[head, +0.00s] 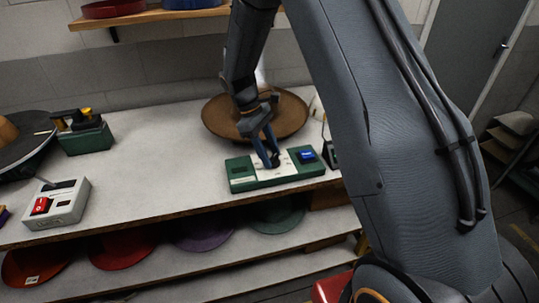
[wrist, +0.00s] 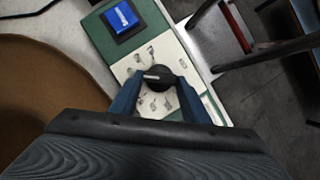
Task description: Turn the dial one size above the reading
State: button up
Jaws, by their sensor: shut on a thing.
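The green control box (head: 242,180) sits near the front edge of the bench, with a pale plate and a blue button (head: 307,155). In the wrist view, the black round dial (wrist: 158,92) is on the pale plate, with small marks around it too small to read. A short light pointer line shows on its top. My gripper (head: 270,162) reaches down to the plate, and its blue fingers (wrist: 160,100) are on either side of the dial, shut on it. In the head view the fingers mostly hide the dial. I see no legible size reading.
A brown hat (head: 220,118) lies behind the box. Several hats lie on the shelf below. The bench middle (head: 150,160) is clear.

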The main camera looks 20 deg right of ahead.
jog(key=shift+m+g, duration=0.3)
jog(key=shift+m, duration=0.3)
jog(key=o, duration=1)
jog(key=shift+o, duration=0.2)
jog(key=shift+r, duration=0.1)
jog(key=b+v, duration=0.2)
jog(key=v, duration=0.5)
jog(key=shift+r+b, duration=0.35)
jog(key=shift+b, duration=0.05)
